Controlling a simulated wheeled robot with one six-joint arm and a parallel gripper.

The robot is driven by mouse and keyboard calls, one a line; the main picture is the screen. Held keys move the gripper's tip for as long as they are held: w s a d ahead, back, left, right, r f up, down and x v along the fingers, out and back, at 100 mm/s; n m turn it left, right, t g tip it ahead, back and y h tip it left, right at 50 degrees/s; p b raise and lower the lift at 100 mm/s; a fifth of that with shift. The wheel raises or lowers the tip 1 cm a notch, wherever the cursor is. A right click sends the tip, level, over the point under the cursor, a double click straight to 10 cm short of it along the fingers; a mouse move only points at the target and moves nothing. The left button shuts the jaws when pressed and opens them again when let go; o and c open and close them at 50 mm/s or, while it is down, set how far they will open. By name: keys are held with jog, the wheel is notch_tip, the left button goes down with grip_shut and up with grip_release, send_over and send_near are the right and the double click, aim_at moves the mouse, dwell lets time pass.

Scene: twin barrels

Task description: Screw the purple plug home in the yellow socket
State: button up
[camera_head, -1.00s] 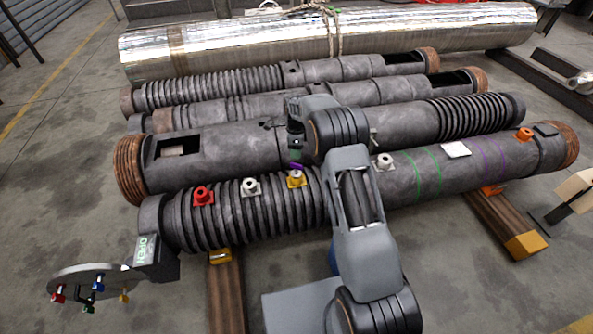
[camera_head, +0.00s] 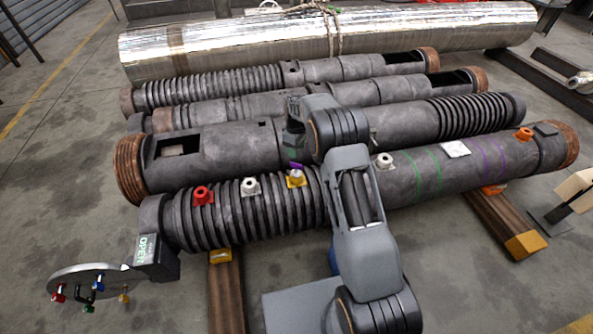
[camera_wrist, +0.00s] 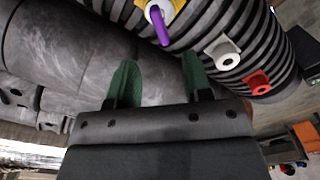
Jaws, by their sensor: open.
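The yellow socket (camera_head: 297,182) sits on the ribbed part of the front barrel. The purple plug (camera_head: 296,167) stands in its mouth and sticks out. In the wrist view the purple plug (camera_wrist: 159,27) projects from the yellow socket (camera_wrist: 169,8) at the top of the picture; how deep it sits I cannot tell. My gripper's green fingers (camera_wrist: 158,80) are apart and empty, and the plug lies beyond their tips, not between them. In the head view my gripper (camera_head: 294,150) is above and close to the plug, mostly hidden by my wrist.
Red (camera_head: 203,196) and white (camera_head: 250,187) sockets sit left of the yellow one. Another white socket (camera_head: 384,162) and an orange one (camera_head: 523,134) are to the right. A round disc with coloured plugs (camera_head: 90,283) stands at lower left. A second barrel (camera_head: 220,150) lies close behind.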

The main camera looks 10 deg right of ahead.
aim_at(296, 163)
jog(key=shift+n, duration=0.9)
jog(key=shift+f, duration=0.1)
jog(key=shift+f+b, duration=2.75)
jog(key=shift+f, duration=2.4)
grip_shut()
